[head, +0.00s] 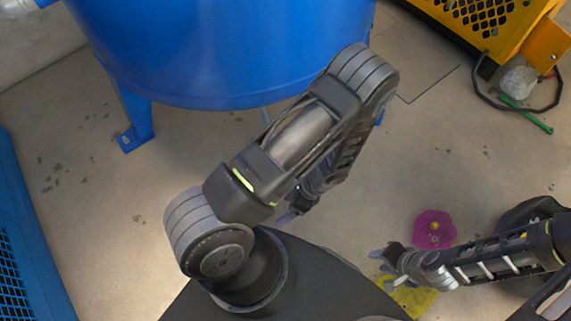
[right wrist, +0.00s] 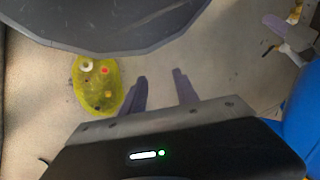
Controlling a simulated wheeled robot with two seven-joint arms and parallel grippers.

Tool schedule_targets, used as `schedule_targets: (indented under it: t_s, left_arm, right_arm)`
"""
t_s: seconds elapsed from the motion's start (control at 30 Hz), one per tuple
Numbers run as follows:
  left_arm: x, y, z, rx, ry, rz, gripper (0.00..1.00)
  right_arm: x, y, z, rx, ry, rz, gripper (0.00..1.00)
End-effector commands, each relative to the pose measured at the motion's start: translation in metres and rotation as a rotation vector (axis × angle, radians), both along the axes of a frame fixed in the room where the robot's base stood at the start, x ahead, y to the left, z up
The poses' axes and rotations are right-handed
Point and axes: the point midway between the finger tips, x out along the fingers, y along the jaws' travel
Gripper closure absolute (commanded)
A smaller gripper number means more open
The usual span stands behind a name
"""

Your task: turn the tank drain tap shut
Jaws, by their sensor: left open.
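The blue tank (head: 220,50) stands at the top of the head view. I cannot make out the drain tap in the head view; my left arm covers part of that area. My left gripper (head: 290,212) is open, low beside the tank, mostly hidden behind its own arm. Its fingers also show at the upper right of the right wrist view (right wrist: 281,32), near a small yellowish piece (right wrist: 295,14) that I cannot identify. My right gripper (head: 382,269) is open and empty above the floor, away from the tank; its fingers show apart (right wrist: 161,92).
A yellow patch (head: 415,300) with small items lies under my right gripper, with a pink flower-shaped piece (head: 435,229) nearby. A yellow machine (head: 490,20), a dark cable (head: 540,108) and a green tool (head: 528,115) are upper right. A tank leg (head: 138,120) stands left.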

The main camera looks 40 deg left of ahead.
Motion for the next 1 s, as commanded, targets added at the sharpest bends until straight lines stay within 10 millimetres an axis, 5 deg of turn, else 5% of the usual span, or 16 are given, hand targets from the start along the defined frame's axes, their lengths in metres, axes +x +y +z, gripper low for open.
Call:
schedule_targets:
  t_s: [0.03,0.2,0.5,0.7,1.0]
  left_arm:
    - [0.011,0.011,-0.036,0.040,0.017,-0.083,0.25]
    - [0.055,0.047,-0.073,0.190,0.090,-0.350,0.25]
    - [0.150,0.079,-0.099,0.517,0.225,-0.739,0.25]
    - [0.191,0.077,-0.087,0.677,0.283,-0.862,0.25]
    - [0.200,0.076,-0.077,0.714,0.298,-0.885,0.25]
  right_arm:
    - [0.002,0.000,-0.040,0.000,-0.004,-0.003,0.64]
    - [0.007,-0.001,-0.101,0.000,-0.018,-0.009,0.64]
    - [0.017,-0.003,-0.203,-0.002,-0.042,-0.019,0.64]
    - [0.020,-0.004,-0.235,-0.002,-0.051,-0.023,0.64]
    - [0.021,-0.004,-0.235,-0.002,-0.053,-0.024,0.64]
